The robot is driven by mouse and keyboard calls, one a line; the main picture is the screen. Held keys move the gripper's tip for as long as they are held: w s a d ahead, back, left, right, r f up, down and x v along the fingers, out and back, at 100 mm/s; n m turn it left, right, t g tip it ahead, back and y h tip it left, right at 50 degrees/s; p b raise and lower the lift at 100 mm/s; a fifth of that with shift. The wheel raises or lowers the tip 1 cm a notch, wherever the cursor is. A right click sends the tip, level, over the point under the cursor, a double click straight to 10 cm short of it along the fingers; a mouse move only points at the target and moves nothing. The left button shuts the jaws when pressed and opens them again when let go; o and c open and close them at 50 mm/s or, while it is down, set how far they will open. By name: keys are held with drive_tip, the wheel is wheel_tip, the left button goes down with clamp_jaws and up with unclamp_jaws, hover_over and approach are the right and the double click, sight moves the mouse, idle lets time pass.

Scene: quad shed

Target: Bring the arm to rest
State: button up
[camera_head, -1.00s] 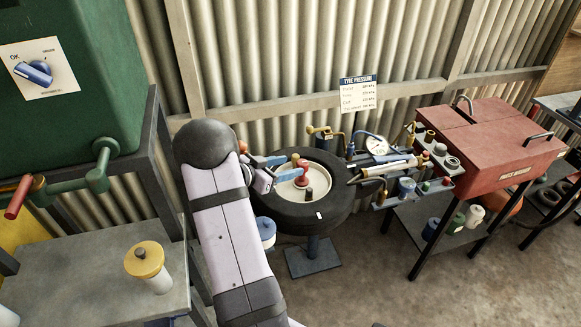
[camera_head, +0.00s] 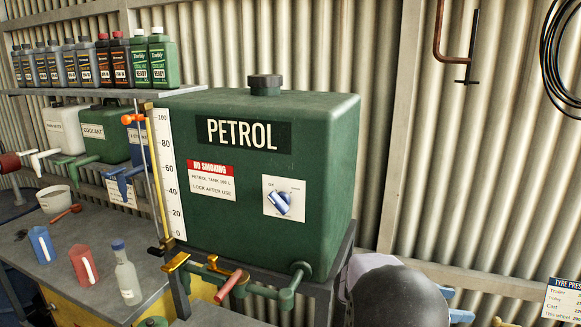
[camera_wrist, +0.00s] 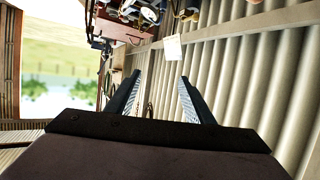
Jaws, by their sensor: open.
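My gripper (camera_wrist: 159,76) is open in the wrist view. Its two dark ridged fingers stand apart with nothing between them. Beyond them are corrugated wall and a pale rail, apart from the fingers as far as I can tell. In the head view, part of my arm (camera_head: 390,292) shows at the lower right, by the right end of the petrol tank's stand. The gripper itself cannot be made out clearly there.
A green petrol tank (camera_head: 325,150) stands in the middle of the head view, with a red-handled tap (camera_head: 230,284) below it. Jugs and a clear bottle (camera_head: 127,275) stand on the bench at left. Several fluid bottles line the shelf (camera_head: 190,90). A white card (camera_wrist: 172,48) hangs ahead of the gripper.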

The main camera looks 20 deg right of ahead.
drive_tip(key=w+a+r+t+p, duration=0.1)
drive_tip(key=a+r, duration=0.3)
drive_tip(key=r, duration=0.2)
drive_tip(key=w+a+f+n+t+y+b, duration=0.1)
drive_tip(key=w+a+f+n+t+b, duration=0.1)
drive_tip(key=w+a+f+n+t, duration=0.25)
drive_tip(key=w+a+f+n+t+y+b, duration=0.1)
drive_tip(key=w+a+f+t+b, duration=0.25)
drive_tip(key=w+a+t, duration=0.35)
drive_tip(key=w+a+f+n+t+y+b, duration=0.1)
drive_tip(key=w+a+f+n+y+b, duration=0.25)
drive_tip(key=a, duration=0.55)
drive_tip(key=w+a+f+n+y, duration=0.1)
drive_tip(key=a+f+n+y, duration=0.1)
drive_tip(key=a+f+y, duration=0.45)
drive_tip(key=s+a+f+n+g+y, duration=0.1)
drive_tip(key=s+a+f+n, duration=0.2)
drive_tip(key=a, duration=0.3)
drive_tip(key=s+a+f+n+g+y, duration=0.2)
drive_tip(key=a+f, duration=0.1)
drive_tip(key=a, duration=0.2)
drive_tip(key=s+d+f+n+g+b, duration=0.1)
drive_tip(key=s+f+n+g, duration=0.1)
drive_tip(key=s, duration=0.5)
drive_tip(key=s+d+f+n+g+h+b, duration=0.1)
drive_tip(key=s+f+n+g, duration=0.2)
drive_tip(key=s, duration=0.5)
drive_tip(key=shift+d+f+g+h, duration=0.35)
drive_tip(key=shift+f+g, duration=0.2)
drive_tip(key=shift+g, duration=0.2)
